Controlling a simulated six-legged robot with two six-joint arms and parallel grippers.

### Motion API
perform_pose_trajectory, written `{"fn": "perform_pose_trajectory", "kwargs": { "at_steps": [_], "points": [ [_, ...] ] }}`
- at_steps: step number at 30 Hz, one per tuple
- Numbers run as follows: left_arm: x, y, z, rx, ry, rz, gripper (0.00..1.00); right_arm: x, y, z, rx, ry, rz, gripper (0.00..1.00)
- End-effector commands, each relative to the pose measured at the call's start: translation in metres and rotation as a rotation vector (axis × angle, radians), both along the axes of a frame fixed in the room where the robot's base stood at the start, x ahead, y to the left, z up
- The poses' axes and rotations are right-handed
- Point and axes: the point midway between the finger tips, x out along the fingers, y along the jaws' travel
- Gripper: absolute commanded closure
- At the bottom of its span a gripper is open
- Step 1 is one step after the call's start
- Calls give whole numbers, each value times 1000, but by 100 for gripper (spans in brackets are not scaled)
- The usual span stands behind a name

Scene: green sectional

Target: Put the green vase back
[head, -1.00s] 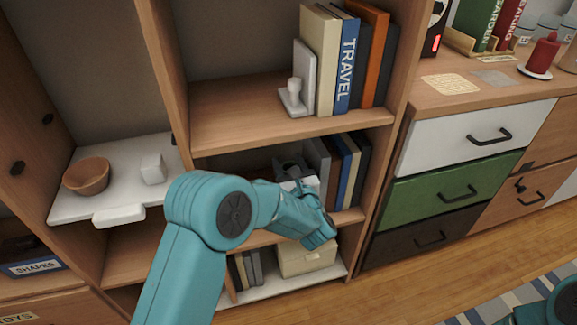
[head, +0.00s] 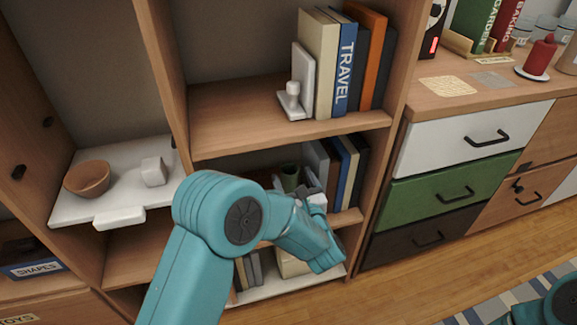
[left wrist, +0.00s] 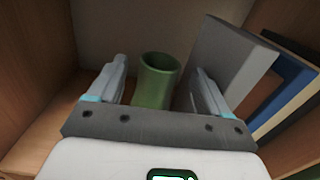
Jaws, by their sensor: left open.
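The green vase (left wrist: 155,82) stands upright on the middle shelf, beside a grey book end (left wrist: 232,65). My left gripper (left wrist: 161,78) is open and empty. In the left wrist view the vase appears between its two fingers, with a gap on each side; I cannot tell how far the fingertips reach around it. The vase's lower part is hidden by the gripper's body. In the head view the left gripper (head: 308,192) is mostly hidden by its own arm. My right gripper is not in view.
Upright books (head: 345,175) stand right of the vase. The upper shelf (head: 235,122) has free room left of a white book end (head: 293,98) and books. A white shelf (head: 125,200) at left holds a brown bowl (head: 87,178). Shelf walls close in the compartment.

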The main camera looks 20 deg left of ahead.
Motion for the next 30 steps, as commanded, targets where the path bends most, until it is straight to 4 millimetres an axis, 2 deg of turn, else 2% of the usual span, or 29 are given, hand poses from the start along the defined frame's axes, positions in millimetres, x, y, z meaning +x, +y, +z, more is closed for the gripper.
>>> {"fn": "perform_pose_trajectory", "kwargs": {
  "at_steps": [3, 10, 15, 30],
  "points": [
    [-23, -17, 1, 2, 2, -4, 22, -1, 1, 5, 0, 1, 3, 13],
    [-51, -35, 0, 1, 1, -1, 22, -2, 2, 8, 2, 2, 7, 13],
    [-57, -38, 0, 0, 0, 1, 22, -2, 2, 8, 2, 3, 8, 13],
    [-56, -38, 0, 0, 0, 1, 22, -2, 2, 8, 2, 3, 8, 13]
  ]
}}
